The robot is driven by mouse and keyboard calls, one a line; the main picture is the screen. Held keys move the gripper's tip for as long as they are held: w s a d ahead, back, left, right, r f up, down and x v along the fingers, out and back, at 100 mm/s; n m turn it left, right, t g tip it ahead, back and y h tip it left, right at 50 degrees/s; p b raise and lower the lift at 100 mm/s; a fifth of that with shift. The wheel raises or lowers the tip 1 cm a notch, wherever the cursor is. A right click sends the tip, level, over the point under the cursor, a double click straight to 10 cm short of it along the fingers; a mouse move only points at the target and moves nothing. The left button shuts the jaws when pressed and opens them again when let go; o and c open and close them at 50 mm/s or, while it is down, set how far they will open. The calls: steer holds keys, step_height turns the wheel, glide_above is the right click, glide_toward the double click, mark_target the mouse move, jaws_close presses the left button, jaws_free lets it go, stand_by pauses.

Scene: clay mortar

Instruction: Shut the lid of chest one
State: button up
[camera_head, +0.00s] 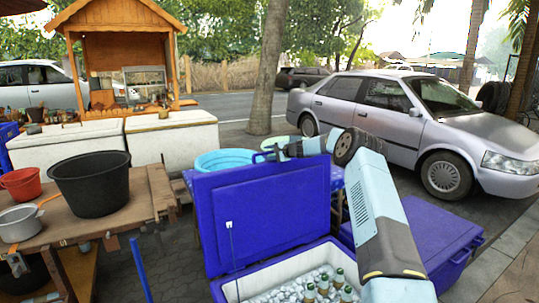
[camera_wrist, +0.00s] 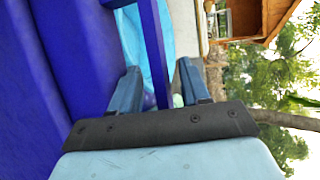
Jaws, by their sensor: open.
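The blue chest (camera_head: 284,277) stands at the bottom centre of the head view, with bottles (camera_head: 322,287) in ice inside. Its blue lid (camera_head: 267,212) stands raised, nearly upright; it fills the left of the wrist view (camera_wrist: 50,80). My gripper (camera_head: 268,154) is at the lid's top edge, reaching over from the right. In the wrist view my gripper (camera_wrist: 160,68) is open, with a blue bar (camera_wrist: 153,45) between its fingers. The bar looks like a handle on the lid's edge. I cannot tell whether the fingers touch it. Which chest is numbered one does not show.
A second blue chest (camera_head: 428,236), closed, stands to the right. A wooden table (camera_head: 137,197) with a black tub (camera_head: 91,184) is at left. White freezers (camera_head: 172,137) and a light blue basin (camera_head: 219,160) are behind the lid. A silver car (camera_head: 405,120) is parked beyond.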

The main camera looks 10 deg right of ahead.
steer(key=shift+w+a+f, duration=0.1)
steer(key=shift+w+a, duration=0.15)
steer(key=shift+c, duration=0.2)
jaws_close()
stand_by(0.4)
